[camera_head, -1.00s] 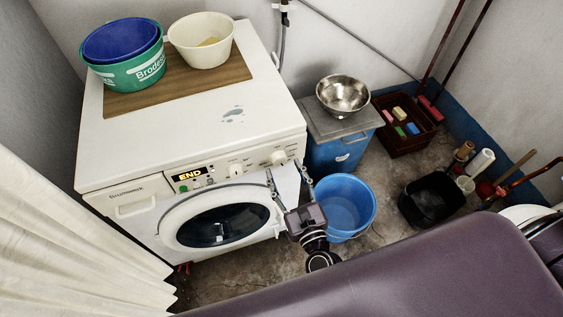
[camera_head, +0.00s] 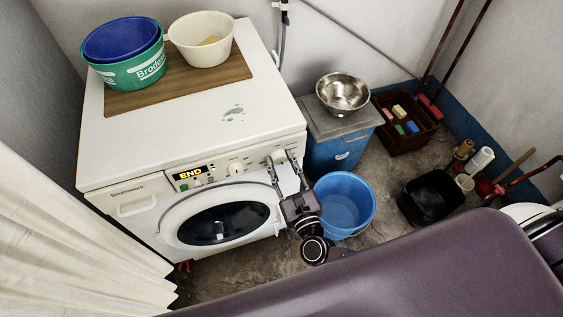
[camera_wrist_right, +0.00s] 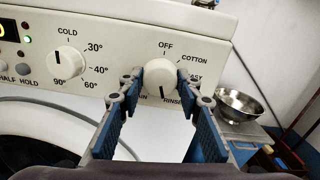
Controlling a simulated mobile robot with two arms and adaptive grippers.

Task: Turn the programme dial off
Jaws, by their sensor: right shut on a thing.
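The programme dial (camera_head: 278,157) is a round white knob at the right end of the white washing machine's (camera_head: 190,135) front panel. In the right wrist view the dial (camera_wrist_right: 160,75) has OFF printed above it, COTTON and EASY to its right and RINSE below. Its black mark points down, near RINSE. My right gripper (camera_wrist_right: 160,80) is shut on the dial, with one fingertip on its left side and one on its right. The display (camera_head: 190,173) reads END. My left gripper is not in view.
A temperature dial (camera_wrist_right: 67,62) sits left of the programme dial. A blue bucket (camera_head: 344,205) stands on the floor right of my gripper. A steel bowl (camera_head: 343,93) rests on a blue bin (camera_head: 340,152). Tubs stand on the machine's top.

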